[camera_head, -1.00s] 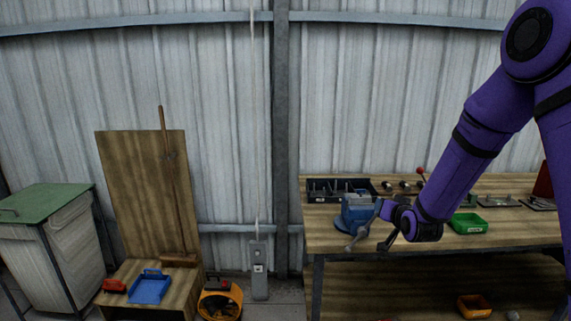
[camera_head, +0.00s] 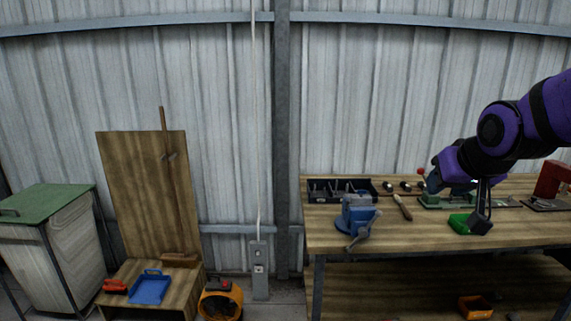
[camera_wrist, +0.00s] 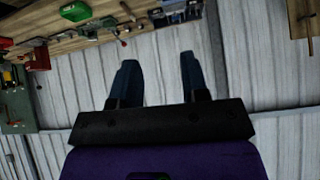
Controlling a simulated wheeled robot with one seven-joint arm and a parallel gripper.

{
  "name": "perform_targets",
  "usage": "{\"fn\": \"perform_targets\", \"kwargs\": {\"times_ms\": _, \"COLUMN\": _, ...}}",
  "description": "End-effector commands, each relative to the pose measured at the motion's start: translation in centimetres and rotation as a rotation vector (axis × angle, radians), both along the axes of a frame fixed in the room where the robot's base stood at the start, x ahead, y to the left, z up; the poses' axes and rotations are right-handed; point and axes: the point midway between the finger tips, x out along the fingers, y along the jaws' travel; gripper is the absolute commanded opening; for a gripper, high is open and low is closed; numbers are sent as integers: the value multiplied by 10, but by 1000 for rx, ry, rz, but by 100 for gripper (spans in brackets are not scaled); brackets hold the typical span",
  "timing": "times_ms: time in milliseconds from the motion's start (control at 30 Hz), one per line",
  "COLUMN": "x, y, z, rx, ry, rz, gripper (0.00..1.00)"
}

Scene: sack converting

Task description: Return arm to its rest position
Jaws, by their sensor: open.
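My purple arm (camera_head: 545,115) reaches in from the right edge of the head view, folded at a black joint. My gripper (camera_wrist: 160,80) is open and empty in the wrist view, its two dark blue fingers apart with only the corrugated wall between them. In the head view the hand is above the right part of the workbench (camera_head: 410,236).
On the bench are a blue vise (camera_head: 357,212), a black divided bin (camera_head: 322,197), a wooden-handled tool (camera_head: 403,208) and a red machine (camera_head: 553,179). An orange bin (camera_head: 475,307) is below. A wooden stand (camera_head: 143,195) and green-lidded bin (camera_head: 45,210) stand left.

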Motion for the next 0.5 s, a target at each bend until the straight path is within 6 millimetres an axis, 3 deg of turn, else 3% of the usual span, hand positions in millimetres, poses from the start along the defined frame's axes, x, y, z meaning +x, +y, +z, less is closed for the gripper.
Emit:
{"fn": "perform_targets", "kwargs": {"times_ms": 300, "x": -110, "y": -1, "z": 23, "rx": -22, "ry": 157, "rz": 30, "gripper": 42}}
{"fn": "perform_targets", "kwargs": {"times_ms": 500, "x": -165, "y": -2, "z": 25, "rx": -23, "ry": 239, "rz": 50, "gripper": 42}}
